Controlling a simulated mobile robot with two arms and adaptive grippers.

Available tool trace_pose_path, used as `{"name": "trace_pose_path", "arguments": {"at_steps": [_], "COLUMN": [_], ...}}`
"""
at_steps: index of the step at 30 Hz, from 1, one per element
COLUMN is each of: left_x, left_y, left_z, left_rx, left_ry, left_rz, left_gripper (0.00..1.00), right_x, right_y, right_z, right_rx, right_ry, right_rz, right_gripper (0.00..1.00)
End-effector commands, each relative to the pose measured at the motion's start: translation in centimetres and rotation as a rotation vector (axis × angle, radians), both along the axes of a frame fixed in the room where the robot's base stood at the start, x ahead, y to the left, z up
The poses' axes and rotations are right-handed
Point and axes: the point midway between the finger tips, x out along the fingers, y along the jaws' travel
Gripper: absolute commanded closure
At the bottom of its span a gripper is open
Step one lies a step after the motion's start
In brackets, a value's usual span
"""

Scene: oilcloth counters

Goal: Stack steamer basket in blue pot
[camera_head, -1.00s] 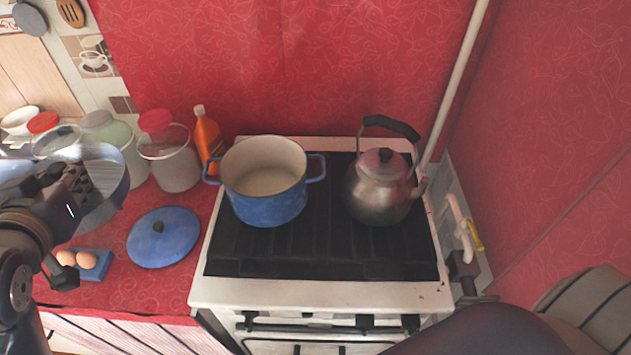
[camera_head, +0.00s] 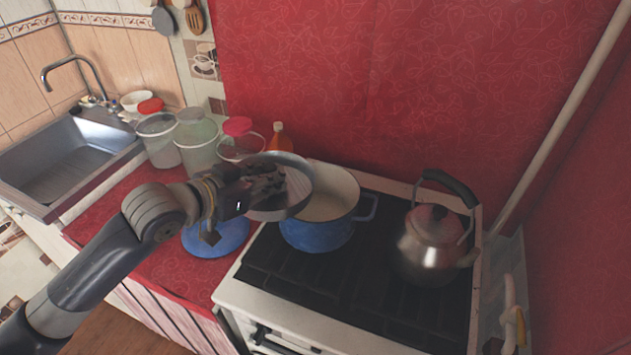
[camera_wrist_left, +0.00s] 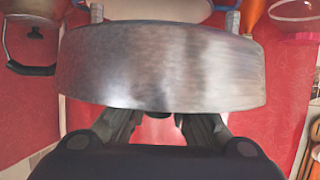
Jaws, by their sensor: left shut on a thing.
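The steamer basket (camera_head: 297,182) is a round grey metal vessel. It also fills the middle of the left wrist view (camera_wrist_left: 160,65). My left gripper (camera_head: 268,185) is shut on its near side and holds it in the air. The basket is tilted and overlaps the left part of the blue pot (camera_head: 318,238) in the head view, hiding part of its rim. The pot stands upright on the stove, and its visible inside is pale. The gap between basket and pot cannot be judged exactly. My right gripper is not clearly visible.
A metal kettle (camera_head: 432,255) stands on the stove (camera_head: 310,280), right of the pot. A blue lid (camera_head: 215,240) lies on the red counter, partly behind my arm. Jars (camera_head: 197,145) and an orange bottle (camera_head: 279,138) stand behind. A sink (camera_head: 65,165) is at the left.

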Motion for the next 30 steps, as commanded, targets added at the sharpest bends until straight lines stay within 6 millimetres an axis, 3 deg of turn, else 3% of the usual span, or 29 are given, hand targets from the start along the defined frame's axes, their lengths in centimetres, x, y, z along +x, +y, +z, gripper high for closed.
{"name": "trace_pose_path", "arguments": {"at_steps": [9, 15, 20, 30], "left_x": [6.0, 8.5, 9.3, 9.3], "left_y": [-5.4, -7.6, -8.3, -8.3], "left_z": [-0.1, -0.7, -0.9, -4.4], "left_rx": [-0.003, 0.000, 0.000, 0.000], "left_ry": [-0.002, -0.001, -0.003, -0.003], "left_rz": [0.000, 0.001, 0.001, 0.001], "left_gripper": [1.00, 1.00, 1.00, 1.00], "right_x": [-0.4, -0.4, -0.4, -0.3], "right_y": [-1.4, -1.4, -1.1, 0.0], "right_z": [2.5, 3.3, 3.5, 4.9], "right_rx": [-0.017, -0.016, -0.013, 0.000], "right_ry": [0.005, 0.006, 0.005, 0.004], "right_rz": [-0.006, -0.005, -0.004, -0.003], "right_gripper": [0.60, 0.60, 0.60, 0.60]}}
